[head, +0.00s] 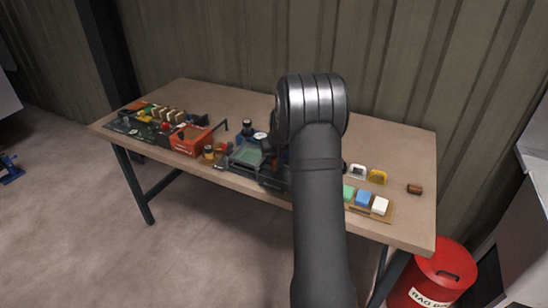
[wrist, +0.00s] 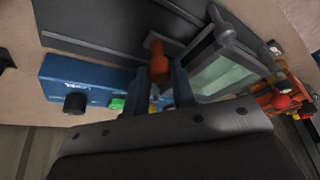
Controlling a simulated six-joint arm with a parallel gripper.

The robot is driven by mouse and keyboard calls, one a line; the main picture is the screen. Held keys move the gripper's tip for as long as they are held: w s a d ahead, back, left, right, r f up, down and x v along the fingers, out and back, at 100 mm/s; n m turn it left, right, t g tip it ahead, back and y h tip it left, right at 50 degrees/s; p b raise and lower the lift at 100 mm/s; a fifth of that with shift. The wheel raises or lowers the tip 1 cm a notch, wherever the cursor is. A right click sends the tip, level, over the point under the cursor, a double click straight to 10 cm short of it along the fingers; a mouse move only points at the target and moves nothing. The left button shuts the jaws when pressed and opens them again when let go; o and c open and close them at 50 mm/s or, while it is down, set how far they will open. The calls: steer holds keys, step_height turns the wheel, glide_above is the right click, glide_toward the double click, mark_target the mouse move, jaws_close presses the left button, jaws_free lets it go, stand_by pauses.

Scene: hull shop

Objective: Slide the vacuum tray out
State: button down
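In the wrist view, a dark grey machine bed carries a raised frame (wrist: 224,38) around a pale green see-through panel (wrist: 222,72). An orange-brown handle (wrist: 158,62) stands beside this frame. My gripper (wrist: 159,76) has its two fingers apart, with the handle between or just beyond their tips; contact is not clear. I cannot tell for certain which part is the vacuum tray. In the head view, the green-panelled frame (head: 247,154) is at the middle of the bench, and my arm hides my gripper and much of the machine.
A blue control box (wrist: 90,80) with a black knob (wrist: 75,103) is at left in the wrist view. On the bench (head: 400,135), an orange-red box (head: 190,140) and small parts stand left; coloured blocks (head: 364,199) lie right. A red bin (head: 440,275) stands on the floor.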

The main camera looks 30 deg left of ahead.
steer(key=d, duration=1.2)
steer(key=shift+d, duration=0.25)
steer(key=c, duration=1.5)
jaws_free()
steer(key=v, duration=1.7)
steer(key=shift+r, duration=0.2)
